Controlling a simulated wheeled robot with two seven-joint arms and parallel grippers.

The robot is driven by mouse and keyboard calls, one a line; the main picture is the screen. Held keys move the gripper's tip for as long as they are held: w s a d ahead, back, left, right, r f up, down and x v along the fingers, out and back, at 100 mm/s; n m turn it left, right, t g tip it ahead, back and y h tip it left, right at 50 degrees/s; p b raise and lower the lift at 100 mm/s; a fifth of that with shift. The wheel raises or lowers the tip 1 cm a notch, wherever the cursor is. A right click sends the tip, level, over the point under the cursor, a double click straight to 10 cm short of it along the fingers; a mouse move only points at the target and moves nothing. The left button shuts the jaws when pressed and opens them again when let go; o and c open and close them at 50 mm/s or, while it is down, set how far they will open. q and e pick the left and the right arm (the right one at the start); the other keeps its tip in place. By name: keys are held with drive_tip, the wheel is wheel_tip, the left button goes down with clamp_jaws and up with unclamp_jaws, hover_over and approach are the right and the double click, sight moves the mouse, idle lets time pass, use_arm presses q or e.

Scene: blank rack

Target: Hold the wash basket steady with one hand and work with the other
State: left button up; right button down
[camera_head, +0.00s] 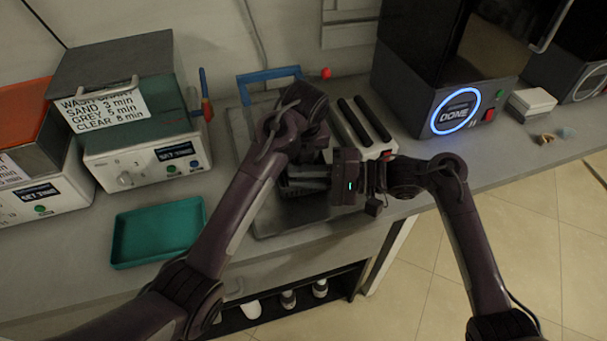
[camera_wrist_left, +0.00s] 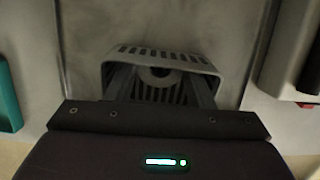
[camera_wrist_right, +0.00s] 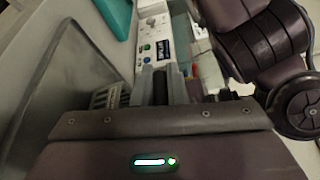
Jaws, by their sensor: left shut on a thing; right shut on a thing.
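The grey slotted wash basket (camera_wrist_left: 160,50) sits on a grey tray-like surface (camera_head: 262,222) on the bench; arms hide most of it in the head view. My left gripper (camera_head: 300,165) reaches down into it. In the left wrist view its fingers (camera_wrist_left: 162,88) stand well apart on either side of a grey round part (camera_wrist_left: 155,76) with a dark centre. My right gripper (camera_head: 300,172) comes in from the right at the basket. In the right wrist view its fingers (camera_wrist_right: 161,85) close on a dark narrow piece, seemingly the basket's handle. Basket slots (camera_wrist_right: 104,97) show beside it.
A teal tray (camera_head: 158,232) lies front left of the basket. A wash station (camera_head: 145,150) with a time label stands behind it. A device with two dark slots (camera_head: 362,125) stands close behind my right gripper. A black machine (camera_head: 440,60) reading DONE stands at right.

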use_arm(q)
drive_tip(key=w+v, duration=0.2)
drive_tip(key=v, duration=0.6)
drive_tip(key=shift+a+r, duration=0.3)
drive_tip(key=shift+r, duration=0.3)
idle(0.9)
drive_tip(key=shift+s, duration=0.1)
idle(0.3)
use_arm(e)
drive_tip(key=c, duration=1.4)
unclamp_jaws()
drive_tip(key=shift+o, duration=0.2)
drive_tip(key=d, duration=1.2)
drive_tip(key=shift+s+r, duration=0.35)
drive_tip(key=shift+s, duration=0.1)
drive_tip(key=shift+a, duration=0.1)
